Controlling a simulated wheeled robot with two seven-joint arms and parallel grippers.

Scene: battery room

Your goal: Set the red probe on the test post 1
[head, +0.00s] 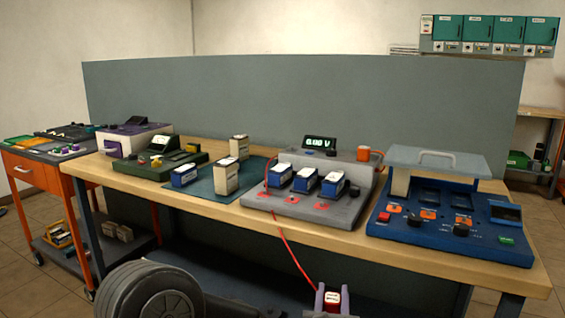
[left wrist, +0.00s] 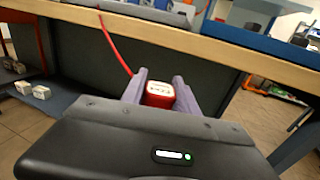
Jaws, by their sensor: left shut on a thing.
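My left gripper (head: 332,297) is at the bottom of the head view, in front of the bench edge and below its top. It is shut on the red probe (head: 332,302), whose red block with a pale label also shows between the purple-grey fingers in the left wrist view (left wrist: 159,95). A red cable (head: 292,254) runs from the probe up over the bench edge to the grey tester (head: 272,204). The tester's display reads 0.00 V, and red marks line its front deck. I cannot tell which mark is test post 1. My right gripper is not in view.
Several blue-and-white batteries (head: 306,181) stand on the tester. The wooden bench edge (head: 390,246) lies between gripper and tester.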

